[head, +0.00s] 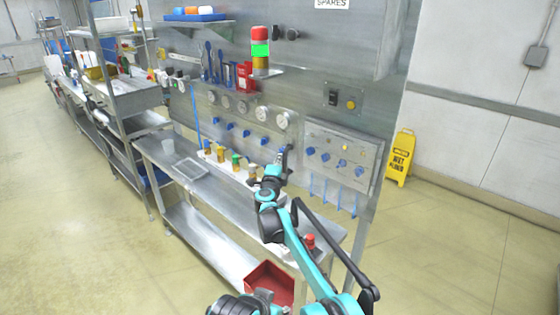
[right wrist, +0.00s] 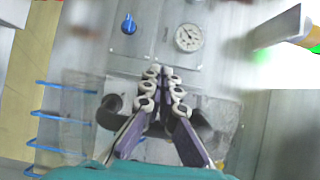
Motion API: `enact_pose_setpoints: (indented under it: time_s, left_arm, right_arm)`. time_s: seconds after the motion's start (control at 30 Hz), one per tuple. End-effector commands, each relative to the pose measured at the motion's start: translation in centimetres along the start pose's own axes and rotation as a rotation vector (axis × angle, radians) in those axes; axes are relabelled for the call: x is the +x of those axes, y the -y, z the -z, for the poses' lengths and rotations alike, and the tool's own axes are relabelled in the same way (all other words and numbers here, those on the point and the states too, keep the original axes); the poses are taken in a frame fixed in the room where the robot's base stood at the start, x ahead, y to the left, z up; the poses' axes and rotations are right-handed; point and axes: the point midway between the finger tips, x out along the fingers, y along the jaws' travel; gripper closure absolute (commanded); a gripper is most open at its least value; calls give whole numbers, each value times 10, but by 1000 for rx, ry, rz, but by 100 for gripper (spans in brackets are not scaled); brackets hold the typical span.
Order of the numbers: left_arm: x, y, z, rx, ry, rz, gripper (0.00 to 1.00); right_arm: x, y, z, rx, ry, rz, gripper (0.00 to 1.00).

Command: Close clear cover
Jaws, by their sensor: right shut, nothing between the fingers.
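My right gripper (head: 284,158) is up against the front of the steel wall panel, above the bench. In the right wrist view its fingers (right wrist: 160,75) are together with nothing between them. They lie over a pale grey, partly see-through plate (right wrist: 218,118) with dark round shapes behind it, which may be the clear cover. Its edges and hinge cannot be made out, nor whether the fingers touch it. A blue knob (right wrist: 128,24) and a round gauge (right wrist: 188,37) sit beyond the fingertips.
A steel bench (head: 215,195) runs below the panel, with several small bottles (head: 235,162) and a clear tray (head: 180,168). Blue hooks (head: 332,195) stick out at the right. A signal light (head: 260,50) stands on a shelf. A red bin (head: 270,283) is below.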

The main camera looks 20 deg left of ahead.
Motion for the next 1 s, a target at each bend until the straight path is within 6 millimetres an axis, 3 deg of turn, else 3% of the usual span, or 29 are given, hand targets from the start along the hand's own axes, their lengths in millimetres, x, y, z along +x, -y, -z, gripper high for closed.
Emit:
enact_pose_setpoints:
  time_s: [1.0]
  left_arm:
    - [-2,0,2,0,0,0,69]
  right_arm:
    - [3,0,-4,0,4,0,100]
